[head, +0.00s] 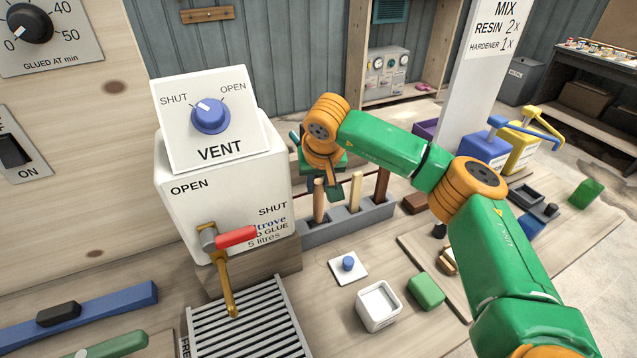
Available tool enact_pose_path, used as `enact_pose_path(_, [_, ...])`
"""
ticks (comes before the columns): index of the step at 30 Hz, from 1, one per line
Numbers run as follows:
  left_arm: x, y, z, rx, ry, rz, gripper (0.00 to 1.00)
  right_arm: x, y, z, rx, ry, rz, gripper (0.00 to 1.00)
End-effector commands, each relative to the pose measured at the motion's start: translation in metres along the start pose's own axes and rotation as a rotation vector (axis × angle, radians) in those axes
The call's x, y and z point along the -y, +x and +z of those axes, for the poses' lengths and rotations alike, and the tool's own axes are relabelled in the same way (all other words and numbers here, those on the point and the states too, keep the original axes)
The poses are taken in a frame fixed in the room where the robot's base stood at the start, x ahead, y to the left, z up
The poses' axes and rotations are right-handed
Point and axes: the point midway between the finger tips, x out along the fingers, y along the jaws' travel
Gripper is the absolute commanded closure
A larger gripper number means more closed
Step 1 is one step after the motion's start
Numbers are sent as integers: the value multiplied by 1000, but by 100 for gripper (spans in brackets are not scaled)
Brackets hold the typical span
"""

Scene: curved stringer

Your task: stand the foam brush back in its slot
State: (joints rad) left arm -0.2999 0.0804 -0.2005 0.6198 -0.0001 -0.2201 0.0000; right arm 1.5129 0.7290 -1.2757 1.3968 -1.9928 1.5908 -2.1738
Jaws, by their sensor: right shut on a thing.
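My right gripper (328,182) reaches over the grey slotted rack (345,224) from above, at its left part. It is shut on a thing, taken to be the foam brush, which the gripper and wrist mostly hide. I cannot make out its foam head or how it is tilted. Wooden handles stand upright in the rack: a light one (319,202) just below the gripper, another light one (355,192) to its right, and a dark red one (382,184) at the right. I cannot tell whether the gripper touches the nearest handle. My left gripper is not in view.
The white glue tank (225,190) with its red-handled tap (236,238) stands close left of the rack. In front are a metal grate (250,325), a blue-knobbed plate (348,265), a white cup (378,305) and a green block (426,291). Pump bottles (485,152) stand behind my right arm.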

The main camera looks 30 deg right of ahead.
Motion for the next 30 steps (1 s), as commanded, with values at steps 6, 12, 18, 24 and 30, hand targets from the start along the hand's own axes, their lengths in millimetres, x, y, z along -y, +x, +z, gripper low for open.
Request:
enact_pose_path(6, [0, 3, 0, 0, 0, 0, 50, 0, 5, 2, 0, 0, 0, 100])
enact_pose_path(12, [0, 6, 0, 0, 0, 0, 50, 0, 8, 4, 0, 0, 1, 100])
enact_pose_path(18, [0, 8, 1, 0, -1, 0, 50, 0, 12, 5, 0, 0, 0, 100])
enact_pose_path(24, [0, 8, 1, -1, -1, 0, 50, 0, 13, 5, 0, 0, 0, 41])
enact_pose_path(30, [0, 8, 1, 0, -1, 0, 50, 0, 13, 5, 0, 0, 0, 38])
